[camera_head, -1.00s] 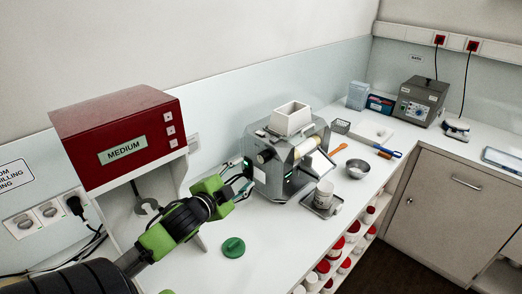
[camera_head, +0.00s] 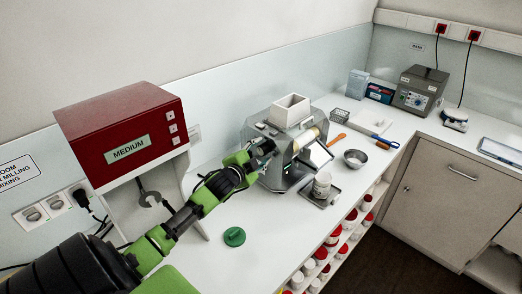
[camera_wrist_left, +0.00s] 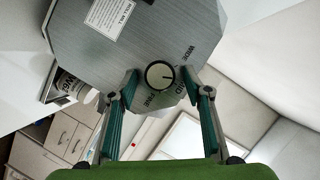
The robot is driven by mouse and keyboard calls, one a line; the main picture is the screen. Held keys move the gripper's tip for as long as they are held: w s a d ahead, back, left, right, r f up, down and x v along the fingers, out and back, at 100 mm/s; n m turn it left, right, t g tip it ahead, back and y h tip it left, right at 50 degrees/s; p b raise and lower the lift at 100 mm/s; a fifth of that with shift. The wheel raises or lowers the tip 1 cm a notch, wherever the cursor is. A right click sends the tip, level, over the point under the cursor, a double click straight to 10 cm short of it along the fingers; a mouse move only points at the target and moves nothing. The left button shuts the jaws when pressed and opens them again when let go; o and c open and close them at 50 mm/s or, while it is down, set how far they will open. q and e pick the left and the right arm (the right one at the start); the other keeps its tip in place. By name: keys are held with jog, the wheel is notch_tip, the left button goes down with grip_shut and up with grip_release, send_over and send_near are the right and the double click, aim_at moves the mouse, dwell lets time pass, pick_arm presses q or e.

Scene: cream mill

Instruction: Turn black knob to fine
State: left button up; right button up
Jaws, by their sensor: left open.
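The grey metal roll mill (camera_head: 275,145) stands on the white counter. In the left wrist view its side plate (camera_wrist_left: 150,35) fills the upper middle. The black knob (camera_wrist_left: 160,75) on that plate has a pale face with a dark mark pointing right, roughly toward MID. WIDE, MID and FINE are printed around it, with FINE below. My left gripper (camera_wrist_left: 169,84) is open, its two teal-padded fingers either side of the knob in this view; I see no clear contact. In the head view the left gripper (camera_head: 262,152) is at the mill's left side and the knob is hidden. My right gripper is not in view.
A red box marked MEDIUM (camera_head: 118,135) on a white stand is left of the mill, near my left arm. A green lid (camera_head: 234,237) lies on the counter in front. A white jar (camera_head: 322,184) and metal bowl (camera_head: 355,158) stand at the mill's right.

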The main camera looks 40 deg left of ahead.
pick_arm(q)
jog(key=shift+w, duration=0.15)
jog(key=shift+c, duration=0.3)
jog(key=c, duration=1)
jog(key=shift+c, duration=0.2)
jog(key=shift+f, duration=0.1)
jog(key=shift+f+m+b, duration=0.3)
jog(key=shift+m+b, duration=0.4)
jog(key=shift+b, duration=0.55)
jog(key=m+t+b, duration=0.1)
jog(key=m+b, duration=0.3)
jog(key=b, duration=0.2)
jog(key=m+t+b, duration=0.2)
jog(key=m+b, duration=0.2)
jog(key=b, duration=0.2)
jog(key=f+m+t+b, duration=0.1)
jog(key=m+t+b, duration=0.1)
jog(key=m+b, duration=0.2)
jog(key=shift+f+m+y+b, duration=0.1)
jog(key=shift+m+y+b, duration=0.25)
jog(key=shift+b, duration=0.7)
jog(key=shift+a+r+m+t+h+b, duration=0.15)
jog(key=shift+m+t+h+b, duration=0.3)
jog(key=shift+m+b, duration=0.85)
jog(key=shift+r, duration=0.1)
